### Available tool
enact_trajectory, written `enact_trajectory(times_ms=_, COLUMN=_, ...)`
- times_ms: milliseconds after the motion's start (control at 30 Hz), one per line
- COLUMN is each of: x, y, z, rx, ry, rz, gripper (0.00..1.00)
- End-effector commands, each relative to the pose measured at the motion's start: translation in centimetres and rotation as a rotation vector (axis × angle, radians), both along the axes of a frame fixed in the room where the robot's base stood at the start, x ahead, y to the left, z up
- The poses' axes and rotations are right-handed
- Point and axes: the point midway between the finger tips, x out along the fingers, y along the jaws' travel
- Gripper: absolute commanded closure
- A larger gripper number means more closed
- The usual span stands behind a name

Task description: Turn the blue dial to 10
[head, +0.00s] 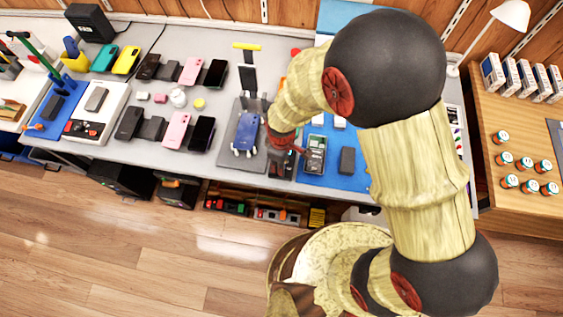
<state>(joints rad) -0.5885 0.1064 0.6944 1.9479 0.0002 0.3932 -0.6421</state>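I cannot make out a blue dial; the view is small, and my arm covers part of the bench. My gripper (287,153) is at the middle of the bench, pointing down over a small dark device (282,166) near the front edge. The fingers are too small and hidden to show whether they are open or shut. A blue phone-like piece (246,131) lies on a dark plate just left of my gripper. A dark handheld meter (315,155) lies on a blue mat just right of it.
Rows of phones (176,130) lie on the grey bench (226,172) to the left. A press with a yellow handle (247,47) stands behind the dark plate. The floor in front is mostly clear.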

Motion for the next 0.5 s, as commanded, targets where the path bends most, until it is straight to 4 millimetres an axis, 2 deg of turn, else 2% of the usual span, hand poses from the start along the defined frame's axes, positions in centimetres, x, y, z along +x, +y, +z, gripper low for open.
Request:
enact_trajectory(times_ms=133, x=0.01, y=0.00, z=0.00, rx=0.000, ry=0.000, rz=0.000, gripper=0.61)
enact_trajectory(times_ms=500, x=0.08, y=0.04, z=0.47, rx=0.002, ry=-0.002, rz=0.000, gripper=0.61)
